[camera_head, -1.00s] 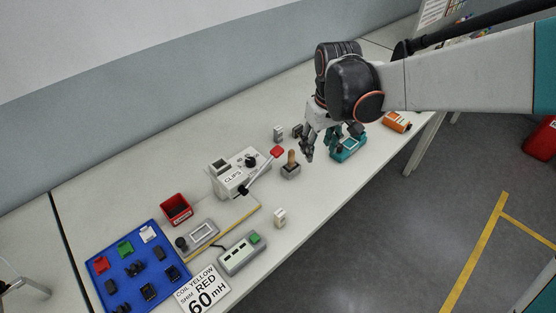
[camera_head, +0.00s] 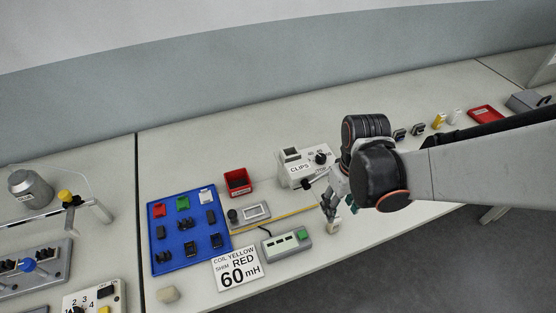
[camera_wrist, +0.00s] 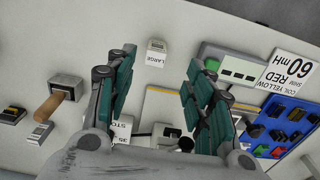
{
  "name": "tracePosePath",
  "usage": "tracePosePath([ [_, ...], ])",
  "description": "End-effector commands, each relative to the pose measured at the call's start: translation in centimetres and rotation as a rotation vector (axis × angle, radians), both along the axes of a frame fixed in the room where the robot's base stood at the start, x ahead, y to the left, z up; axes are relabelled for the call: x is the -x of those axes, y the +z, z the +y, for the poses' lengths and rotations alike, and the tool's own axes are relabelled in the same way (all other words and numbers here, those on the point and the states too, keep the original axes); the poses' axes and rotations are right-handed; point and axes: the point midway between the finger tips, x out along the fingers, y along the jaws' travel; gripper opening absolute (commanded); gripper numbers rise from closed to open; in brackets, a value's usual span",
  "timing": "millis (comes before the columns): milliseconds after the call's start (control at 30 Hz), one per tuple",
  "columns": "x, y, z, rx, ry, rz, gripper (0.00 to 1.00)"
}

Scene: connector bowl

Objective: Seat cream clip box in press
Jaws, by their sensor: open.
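The cream clip box (camera_head: 334,227) stands on the table near its front edge. In the wrist view it is a small pale block marked LARGE (camera_wrist: 157,53), beyond the gap between my fingertips. My gripper (camera_head: 329,204) is just above and beside it in the head view, partly covering it. The gripper's teal fingers (camera_wrist: 160,72) are spread with nothing between them. A white machine marked CLIPS (camera_head: 297,173), with a dial and lever, seems to be the press. It stands behind my gripper, its right side partly hidden by my arm.
A red bin (camera_head: 238,182), a grey fixture (camera_head: 249,214), a green-button box (camera_head: 287,244) and a blue parts tray (camera_head: 165,262) lie left of my gripper. A wooden-handled block (camera_wrist: 66,86) shows in the wrist view. The table behind the machine is clear.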

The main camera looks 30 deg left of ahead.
Motion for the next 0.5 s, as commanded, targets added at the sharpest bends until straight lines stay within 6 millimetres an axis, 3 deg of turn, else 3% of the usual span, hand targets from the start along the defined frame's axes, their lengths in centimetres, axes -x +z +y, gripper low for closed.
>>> tracePosePath([
  [100, 0.1, -2.3, 0.2, 0.0, 0.006, 0.0, 0.48],
  [367, -0.2, -3.7, 0.3, 0.0, 0.004, 0.0, 0.48],
  [500, -0.7, -5.5, 0.4, 0.0, 0.003, 0.0, 0.48],
])
